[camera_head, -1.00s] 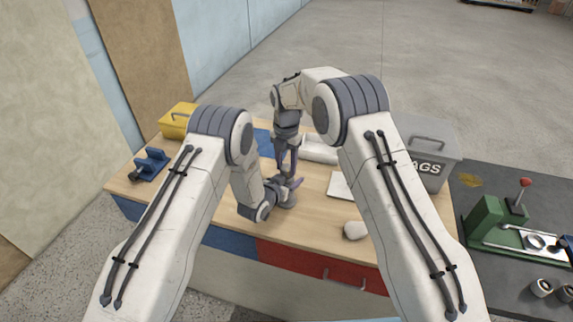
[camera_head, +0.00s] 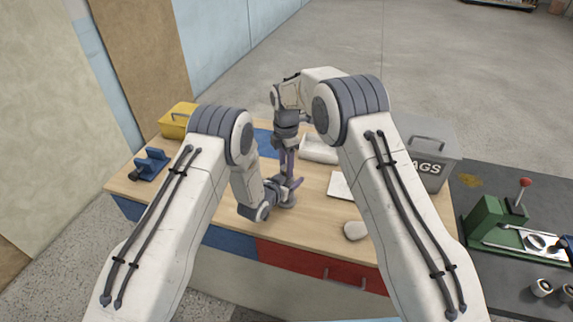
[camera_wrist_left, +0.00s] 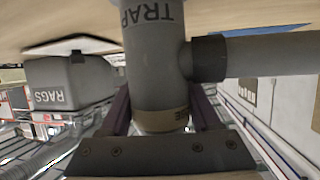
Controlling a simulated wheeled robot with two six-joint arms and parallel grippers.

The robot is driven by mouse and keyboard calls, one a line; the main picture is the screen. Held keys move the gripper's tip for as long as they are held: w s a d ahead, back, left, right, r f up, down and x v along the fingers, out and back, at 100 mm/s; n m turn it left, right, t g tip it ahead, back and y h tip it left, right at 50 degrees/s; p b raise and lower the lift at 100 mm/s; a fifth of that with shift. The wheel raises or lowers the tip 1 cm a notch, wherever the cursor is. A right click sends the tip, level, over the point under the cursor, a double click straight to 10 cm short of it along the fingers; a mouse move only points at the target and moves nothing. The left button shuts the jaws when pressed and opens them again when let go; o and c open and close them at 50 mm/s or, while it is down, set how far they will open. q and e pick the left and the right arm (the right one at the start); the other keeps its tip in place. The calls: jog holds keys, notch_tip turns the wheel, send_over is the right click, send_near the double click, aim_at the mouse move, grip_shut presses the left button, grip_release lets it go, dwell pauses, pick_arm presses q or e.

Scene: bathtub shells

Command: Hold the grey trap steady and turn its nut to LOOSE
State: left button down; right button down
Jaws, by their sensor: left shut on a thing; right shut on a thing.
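The grey trap (camera_head: 288,201) stands on the workbench, mostly hidden by my grippers in the head view. In the left wrist view its body (camera_wrist_left: 152,55) reads TRAP, and a side pipe (camera_wrist_left: 270,56) leaves through a dark collar. A beige band (camera_wrist_left: 160,121) with partly hidden lettering ending in "SE" shows on the body. My left gripper (camera_head: 290,185) is shut on the trap body from the side, with a purple finger on each side of it. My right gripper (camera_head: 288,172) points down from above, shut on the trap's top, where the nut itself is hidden.
A grey RAGS bin (camera_head: 428,165) stands at the back right. A white roll (camera_head: 319,149), a white sheet (camera_head: 339,186) and a pale rounded object (camera_head: 355,230) lie right of the trap. A yellow box (camera_head: 176,121) and a blue fixture (camera_head: 150,164) are at left.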

jog(key=shift+m, duration=0.6)
jog(key=shift+c, duration=1.9)
grip_release()
notch_tip(320, 180, up, 12)
